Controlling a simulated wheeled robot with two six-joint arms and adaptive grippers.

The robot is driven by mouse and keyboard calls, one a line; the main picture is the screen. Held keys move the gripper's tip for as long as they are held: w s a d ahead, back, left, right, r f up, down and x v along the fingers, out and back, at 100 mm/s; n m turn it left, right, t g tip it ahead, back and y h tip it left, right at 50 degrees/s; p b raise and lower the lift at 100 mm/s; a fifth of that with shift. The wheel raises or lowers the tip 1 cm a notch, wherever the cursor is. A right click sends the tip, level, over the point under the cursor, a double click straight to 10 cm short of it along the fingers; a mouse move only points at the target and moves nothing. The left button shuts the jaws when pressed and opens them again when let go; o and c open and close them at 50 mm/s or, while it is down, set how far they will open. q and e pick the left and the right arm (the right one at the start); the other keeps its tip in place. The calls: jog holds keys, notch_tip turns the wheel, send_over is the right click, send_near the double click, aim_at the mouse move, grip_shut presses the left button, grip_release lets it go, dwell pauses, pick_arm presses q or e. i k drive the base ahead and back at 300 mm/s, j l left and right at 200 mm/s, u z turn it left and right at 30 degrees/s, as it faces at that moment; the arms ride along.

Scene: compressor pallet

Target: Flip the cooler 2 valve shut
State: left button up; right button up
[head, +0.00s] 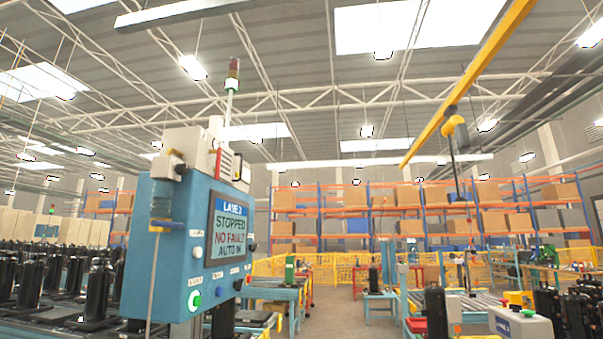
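I cannot make out a valve marked cooler 2 in the head view. A blue control box (170,275) stands close at the left. Its screen (229,232) reads "STOPPED", "NO FAULT" and "AUTO IN" under a lane heading. A green-lit button (194,300) is at the lower left of its front. A small blue and yellow fitting (167,225) is on the box's left side, with a thin rod or cord hanging below it; I cannot tell what it is. Neither of my grippers shows.
Black compressors (30,278) stand in rows at the left, and more (577,312) at the lower right. A white box (520,323) is at the bottom right. Yellow fencing (340,268) and shelves of cartons (350,197) are behind. A floor aisle (328,318) is open in the middle.

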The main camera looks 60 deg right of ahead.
aim_at(218, 164)
jog(key=i+l+z, duration=0.15)
jog(key=z, duration=0.25)
jog(key=i+l+z, duration=0.1)
jog(key=z, duration=0.25)
jog(key=i+l+z, duration=0.1)
jog(key=z, duration=0.3)
jog(key=i, duration=0.25)
